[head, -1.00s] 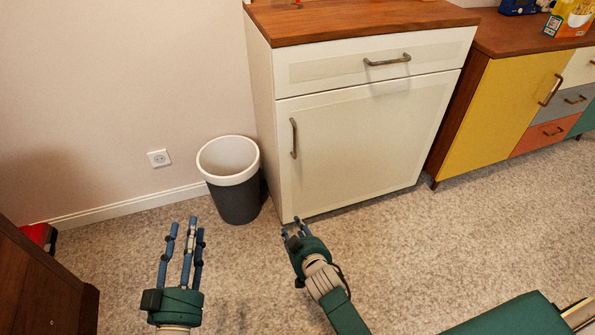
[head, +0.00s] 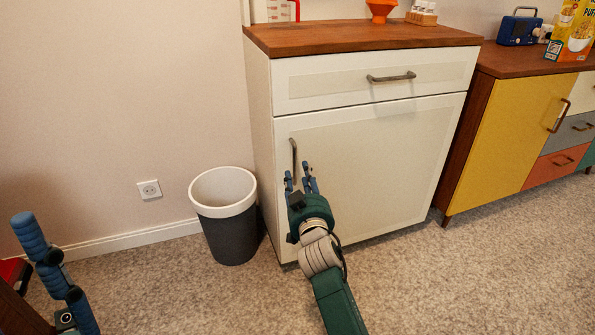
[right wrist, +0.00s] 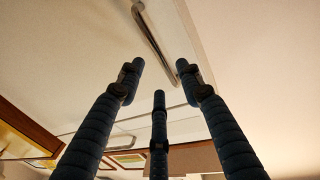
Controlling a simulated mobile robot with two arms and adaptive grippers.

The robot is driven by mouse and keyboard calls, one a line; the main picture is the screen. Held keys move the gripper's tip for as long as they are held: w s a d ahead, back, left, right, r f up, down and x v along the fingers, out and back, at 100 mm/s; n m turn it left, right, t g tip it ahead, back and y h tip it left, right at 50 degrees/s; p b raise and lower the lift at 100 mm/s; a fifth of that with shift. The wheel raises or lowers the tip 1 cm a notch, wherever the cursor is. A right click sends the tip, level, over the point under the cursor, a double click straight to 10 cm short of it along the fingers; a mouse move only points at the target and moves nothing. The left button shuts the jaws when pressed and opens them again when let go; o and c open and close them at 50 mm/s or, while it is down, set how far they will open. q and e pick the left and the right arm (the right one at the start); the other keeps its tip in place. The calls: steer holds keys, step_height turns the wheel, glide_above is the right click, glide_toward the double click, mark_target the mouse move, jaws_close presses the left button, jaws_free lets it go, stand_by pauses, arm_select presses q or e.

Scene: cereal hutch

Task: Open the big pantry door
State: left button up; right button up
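The big pantry door (head: 375,170) is the large cream door under the drawer of the white cabinet, and it is closed. Its vertical metal handle (head: 293,160) is near the door's left edge. My right gripper (head: 301,175) is open just in front of the handle's lower part in the head view. In the right wrist view the handle (right wrist: 155,42) lies beyond the spread fingers (right wrist: 160,85), and nothing is between them. Contact with the handle cannot be told. My left gripper (head: 55,270) shows only partly at the lower left, with its fingertips apart.
A grey bin with a white rim (head: 225,215) stands left of the cabinet. A drawer with a metal handle (head: 391,77) is above the door. A yellow-doored sideboard (head: 510,130) stands to the right. The carpet (head: 450,275) in front is clear.

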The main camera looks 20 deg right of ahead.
mark_target(298, 167)
steer(key=w, duration=0.1)
steer(key=w+b, duration=0.1)
steer(key=w, duration=0.3)
steer(key=shift+d, duration=0.4)
jaws_close()
